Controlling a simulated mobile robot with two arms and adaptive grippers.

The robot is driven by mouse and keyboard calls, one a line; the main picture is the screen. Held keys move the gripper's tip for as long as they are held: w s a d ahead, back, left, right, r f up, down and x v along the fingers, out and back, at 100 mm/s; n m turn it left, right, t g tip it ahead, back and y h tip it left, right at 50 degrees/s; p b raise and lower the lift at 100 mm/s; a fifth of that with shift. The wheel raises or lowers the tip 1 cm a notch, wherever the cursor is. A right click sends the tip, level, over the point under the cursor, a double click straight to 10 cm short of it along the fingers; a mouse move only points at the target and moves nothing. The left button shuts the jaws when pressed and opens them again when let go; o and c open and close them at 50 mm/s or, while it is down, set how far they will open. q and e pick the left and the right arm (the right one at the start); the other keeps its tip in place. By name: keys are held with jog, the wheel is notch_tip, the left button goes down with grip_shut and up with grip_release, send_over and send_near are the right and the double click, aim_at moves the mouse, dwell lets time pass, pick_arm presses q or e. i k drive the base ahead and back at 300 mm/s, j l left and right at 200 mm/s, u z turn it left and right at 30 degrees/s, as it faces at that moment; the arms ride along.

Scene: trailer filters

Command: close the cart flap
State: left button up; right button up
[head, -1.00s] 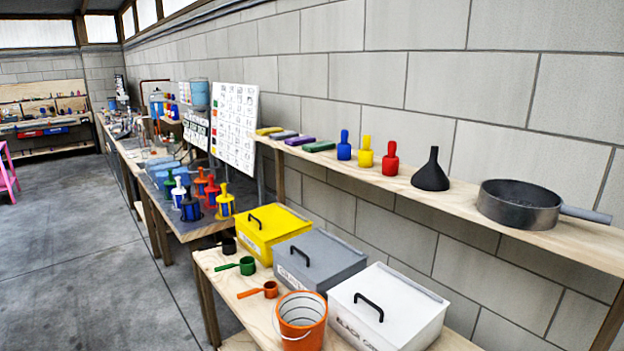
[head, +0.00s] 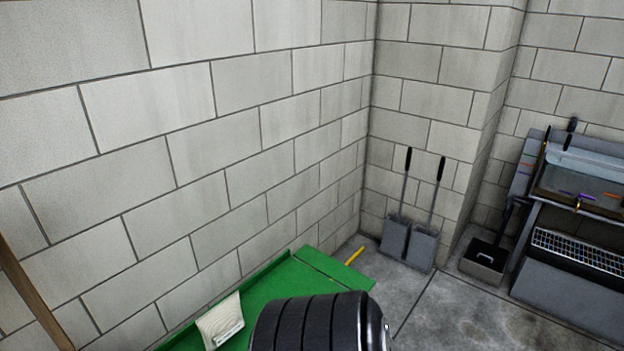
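A green, cart-like surface (head: 283,277) shows at the bottom of the head view, beside the wall, with a low raised side along its wall edge. At its far end is a green panel (head: 335,268), split from the rest by a seam. It may be the flap, but I cannot tell for sure. A large black ribbed cylinder (head: 310,325) hides much of the near part; I cannot tell what it is. Neither of my grippers is in view.
A cream bag (head: 220,322) lies on the green surface. A yellow stick (head: 355,256) shows beyond the panel. Two long-handled grey dustpans (head: 410,240) stand in the corner. Bare concrete floor lies between.

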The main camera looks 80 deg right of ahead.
aim_at(353, 280)
jog(key=k+l+z, duration=0.1)
jog(key=z, duration=1.95)
